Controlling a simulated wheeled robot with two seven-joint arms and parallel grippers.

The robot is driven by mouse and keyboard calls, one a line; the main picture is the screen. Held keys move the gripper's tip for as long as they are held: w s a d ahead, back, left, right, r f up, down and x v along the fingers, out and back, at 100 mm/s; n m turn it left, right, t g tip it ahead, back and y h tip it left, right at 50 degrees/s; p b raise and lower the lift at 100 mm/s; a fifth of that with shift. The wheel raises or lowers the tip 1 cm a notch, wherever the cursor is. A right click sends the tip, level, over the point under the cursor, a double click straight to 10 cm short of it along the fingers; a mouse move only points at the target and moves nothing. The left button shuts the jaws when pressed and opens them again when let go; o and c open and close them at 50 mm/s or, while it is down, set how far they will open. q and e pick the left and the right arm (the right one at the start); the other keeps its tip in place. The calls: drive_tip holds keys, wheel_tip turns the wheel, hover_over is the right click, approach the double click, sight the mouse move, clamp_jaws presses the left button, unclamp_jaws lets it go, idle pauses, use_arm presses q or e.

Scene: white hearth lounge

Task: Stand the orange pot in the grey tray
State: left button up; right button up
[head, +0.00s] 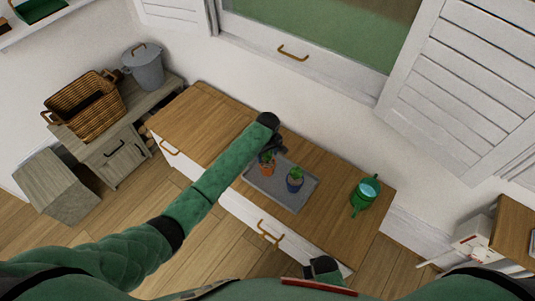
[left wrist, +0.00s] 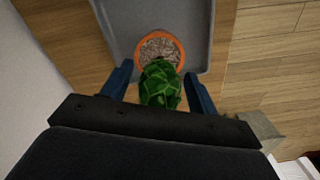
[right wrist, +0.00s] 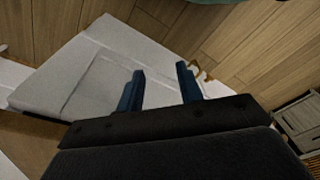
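The orange pot (head: 267,169) with a green plant stands in the left part of the grey tray (head: 304,204) on the wooden cabinet top. It looks upright. My left gripper (head: 271,151) is just above and behind it. In the left wrist view, the orange pot (left wrist: 181,57) and its plant lie between the spread fingers (left wrist: 158,72), with small gaps on both sides. The tray (left wrist: 197,28) shows beneath the pot. My right gripper (right wrist: 160,70) is open and empty, low by the cabinet's front.
A blue pot (head: 294,184) with a plant stands in the tray, right of the orange pot. A green watering can (head: 362,199) is on the cabinet's right end. The cabinet top (head: 190,115) is clear at left. A wicker basket (head: 85,106) and grey bucket (head: 146,70) stand further left.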

use_arm(q)
drive_tip(key=shift+r, duration=0.6)
wheel_tip(320, 180, up, 11)
drive_tip(key=shift+b, duration=1.05)
use_arm(e)
wheel_tip(320, 180, up, 8)
drive_tip(key=w+a, duration=0.1)
drive_tip(key=w, duration=0.1)
drive_tip(key=shift+w+a, duration=0.2)
drive_tip(key=shift+w, duration=0.05)
use_arm(q)
drive_tip(key=s+a+f+m+h, duration=0.1)
drive_tip(key=s+a+f+m, duration=0.3)
drive_tip(key=s+f, duration=0.8)
drive_tip(key=s+a+f+m+h, duration=0.15)
drive_tip(key=s+a+f, duration=0.6)
drive_tip(key=s, duration=0.85)
drive_tip(key=s+a+f+m+y, duration=0.1)
drive_tip(key=s+a+f, duration=0.1)
drive_tip(key=s, duration=0.4)
drive_tip(key=s+a+f+m+t, duration=0.1)
drive_tip(key=s+a+f+m, duration=0.1)
drive_tip(key=s, duration=0.4)
drive_tip(key=shift+a+f+y, duration=0.25)
drive_tip(key=shift+a+y, duration=0.1)
drive_tip(key=shift+a, duration=0.05)
use_arm(e)
drive_tip(key=shift+s, duration=0.1)
